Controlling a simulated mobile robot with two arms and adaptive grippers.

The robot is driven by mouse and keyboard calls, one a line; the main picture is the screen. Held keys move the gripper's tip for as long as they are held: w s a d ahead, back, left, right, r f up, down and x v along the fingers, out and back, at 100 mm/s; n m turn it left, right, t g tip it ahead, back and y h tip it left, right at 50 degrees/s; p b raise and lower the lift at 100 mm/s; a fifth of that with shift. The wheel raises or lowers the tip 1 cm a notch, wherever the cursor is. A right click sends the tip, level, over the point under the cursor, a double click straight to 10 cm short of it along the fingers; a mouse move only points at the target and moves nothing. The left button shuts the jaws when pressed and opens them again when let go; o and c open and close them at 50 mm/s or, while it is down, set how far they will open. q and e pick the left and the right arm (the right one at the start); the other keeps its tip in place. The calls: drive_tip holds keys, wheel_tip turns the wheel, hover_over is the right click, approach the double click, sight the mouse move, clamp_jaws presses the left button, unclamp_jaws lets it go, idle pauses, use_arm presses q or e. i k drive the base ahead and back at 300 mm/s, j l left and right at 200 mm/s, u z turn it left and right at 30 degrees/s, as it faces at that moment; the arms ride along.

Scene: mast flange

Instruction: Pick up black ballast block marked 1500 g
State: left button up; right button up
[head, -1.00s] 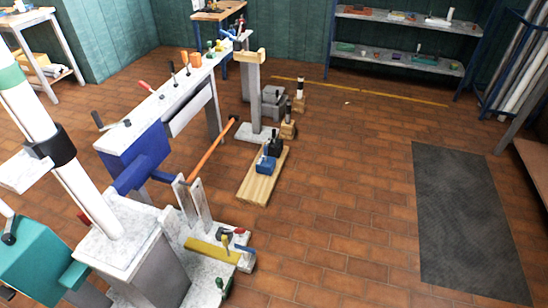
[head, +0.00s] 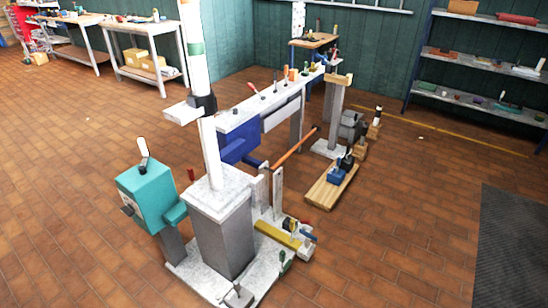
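A small black block (head: 346,161) stands on the far end of a pale wooden board (head: 322,196) on the floor, right of centre in the head view. A blue block (head: 337,176) with a dark upright handle sits just in front of it on the same board and hides part of it. The 1500 g marking is too small to read. Neither of my grippers shows in this view.
A grey mast pedestal (head: 225,240) with a white base and a teal winch box (head: 146,193) stands left of the board. A long workbench (head: 236,117) runs behind. Open tiled floor lies to the right, with a dark mat (head: 515,245).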

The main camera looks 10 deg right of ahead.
sight(348, 162)
drive_tip(key=i+l+u, duration=0.3)
drive_tip(key=l, duration=0.3)
drive_tip(key=i+l+u, duration=0.1)
drive_tip(key=i+l, duration=0.15)
drive_tip(key=i+l+u, duration=0.15)
drive_tip(key=l, duration=0.25)
drive_tip(key=i+l+u, duration=0.15)
drive_tip(key=l, duration=0.2)
